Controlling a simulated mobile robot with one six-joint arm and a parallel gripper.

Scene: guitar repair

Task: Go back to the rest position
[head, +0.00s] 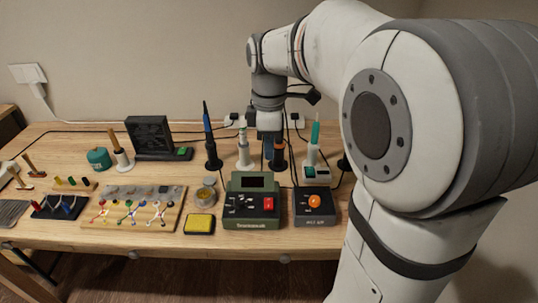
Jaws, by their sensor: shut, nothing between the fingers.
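My gripper (269,137) hangs from my white and grey arm over the back of the workbench (160,235), right of the picture's middle. It points down, with its fingers shut and nothing seen between them. An upright tool in a dark stand with an orange-brown collar (278,150) stands close beside the fingers at their right. I cannot tell whether they touch. The lower fingertips are small and dark against the bench.
A blue-tipped iron (208,135), a white stand (243,150) and a teal-tipped tool (315,135) stand near the gripper. In front are a green station (252,205) and a grey box with an orange knob (315,203). Cables run along the wall. A wooden board (133,210) lies left.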

